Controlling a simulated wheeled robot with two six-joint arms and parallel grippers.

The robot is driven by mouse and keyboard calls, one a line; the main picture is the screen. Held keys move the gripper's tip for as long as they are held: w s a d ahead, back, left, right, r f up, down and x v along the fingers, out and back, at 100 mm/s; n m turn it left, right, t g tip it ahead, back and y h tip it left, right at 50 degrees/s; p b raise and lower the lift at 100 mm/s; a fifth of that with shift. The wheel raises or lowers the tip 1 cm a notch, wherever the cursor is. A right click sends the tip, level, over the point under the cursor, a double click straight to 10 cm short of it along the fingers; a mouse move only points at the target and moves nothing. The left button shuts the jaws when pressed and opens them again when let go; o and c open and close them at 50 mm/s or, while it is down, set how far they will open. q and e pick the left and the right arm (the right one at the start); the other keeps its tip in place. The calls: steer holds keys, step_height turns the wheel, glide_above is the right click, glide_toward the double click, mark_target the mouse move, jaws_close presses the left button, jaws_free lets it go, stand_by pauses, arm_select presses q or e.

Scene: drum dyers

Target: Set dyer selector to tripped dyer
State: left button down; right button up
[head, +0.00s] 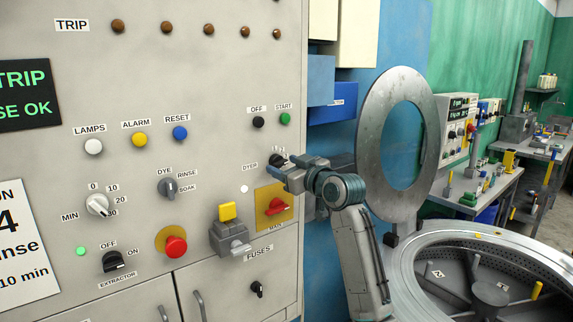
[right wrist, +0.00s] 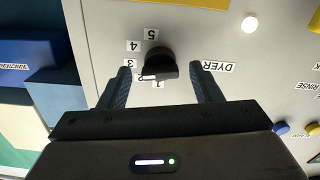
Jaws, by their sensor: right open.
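The dyer selector is a black knob (right wrist: 158,62) in the right wrist view, where the panel appears upside down. In the head view the selector (head: 278,158) is mostly hidden behind my right gripper (head: 279,171). My right gripper is open, its two fingers (right wrist: 164,86) on either side of the knob with gaps showing. The row of brown trip lamps (head: 208,29) shows no clearly lit one. My left gripper is out of view.
A red main switch (head: 276,206) on a yellow plate sits just below my right gripper. A grey lever with a yellow block (head: 228,212) and a red stop button (head: 175,246) are to its left. A round metal drum (head: 430,262) with an open lid (head: 372,150) stands right.

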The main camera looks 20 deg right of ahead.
steer(key=c, duration=1)
steer(key=m+p, duration=0.2)
steer(key=m, duration=0.2)
steer(key=shift+r+p, duration=0.15)
steer(key=shift+p, duration=0.15)
steer(key=shift+m+p, duration=0.9)
steer(key=shift+m, duration=0.9)
